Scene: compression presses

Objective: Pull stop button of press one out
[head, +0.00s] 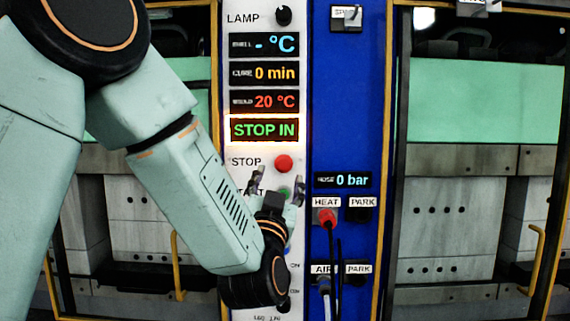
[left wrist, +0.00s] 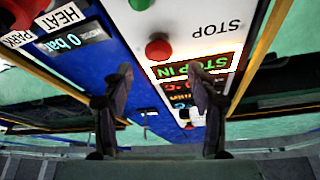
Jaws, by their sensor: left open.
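The red round stop button (head: 284,163) is on the white panel of the press, right of the word STOP and below a display (head: 264,130) reading STOP IN. My left gripper (head: 279,184) is open just below the button in the head view, its two fingers pointing up to either side. In the left wrist view the panel appears upside down. There the red button (left wrist: 159,47) lies beyond the open fingertips (left wrist: 161,74), roughly centred between them, and nothing is held. A green button (head: 284,193) is partly hidden behind the gripper. My right gripper is not in view.
A blue panel to the right carries a red HEAT plug (head: 326,216), an AIR plug (head: 324,283) with hanging cables, and PARK sockets (head: 360,214). A black lamp knob (head: 284,15) is at the top. Presses with yellow handles (head: 537,258) flank the panels.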

